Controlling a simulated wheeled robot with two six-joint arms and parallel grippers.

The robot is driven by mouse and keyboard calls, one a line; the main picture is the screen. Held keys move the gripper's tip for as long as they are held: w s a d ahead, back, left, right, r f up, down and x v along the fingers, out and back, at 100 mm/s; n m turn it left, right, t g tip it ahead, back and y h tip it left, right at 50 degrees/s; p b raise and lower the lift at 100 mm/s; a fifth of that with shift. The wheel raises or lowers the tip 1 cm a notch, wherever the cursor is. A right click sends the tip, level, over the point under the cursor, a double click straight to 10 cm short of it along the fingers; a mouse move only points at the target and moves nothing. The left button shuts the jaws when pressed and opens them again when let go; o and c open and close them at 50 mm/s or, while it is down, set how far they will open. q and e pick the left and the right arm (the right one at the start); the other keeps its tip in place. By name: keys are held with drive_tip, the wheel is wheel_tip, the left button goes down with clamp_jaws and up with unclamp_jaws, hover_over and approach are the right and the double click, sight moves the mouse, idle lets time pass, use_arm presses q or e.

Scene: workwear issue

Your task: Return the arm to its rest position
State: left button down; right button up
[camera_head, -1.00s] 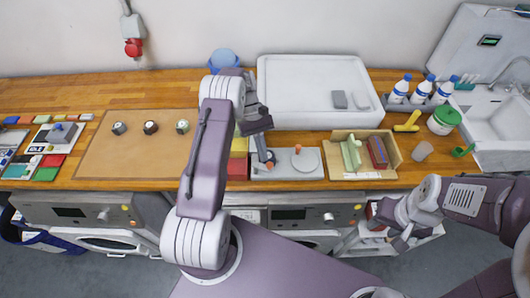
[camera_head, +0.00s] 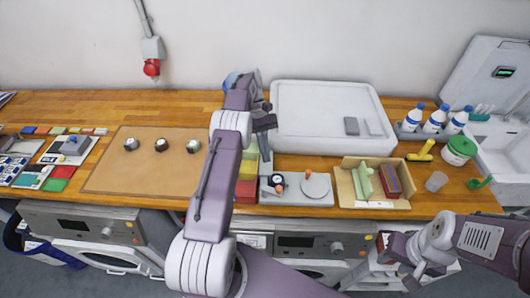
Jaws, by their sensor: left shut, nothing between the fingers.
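My left arm reaches up from the bottom centre. Its left gripper (camera_head: 265,150) is shut and empty, above the wooden counter just left of the white tray. It is beyond the grey fixture (camera_head: 297,197), and appears clear of the black-and-white round dial (camera_head: 278,182) on it. My right gripper (camera_head: 410,268) hangs at the lower right, in front of the counter edge. Its fingers are too small and angled to tell whether they are open or shut.
A large white tray (camera_head: 310,100) lies at the back. A wooden box (camera_head: 347,196) with brushes stands right of the fixture. Blue-capped bottles (camera_head: 435,119) stand near the sink. A brown mat (camera_head: 130,178) with three small round pieces (camera_head: 162,145) lies left.

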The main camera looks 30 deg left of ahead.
drive_tip(key=shift+r, duration=0.35)
drive_tip(key=shift+f, duration=0.1)
idle(0.3)
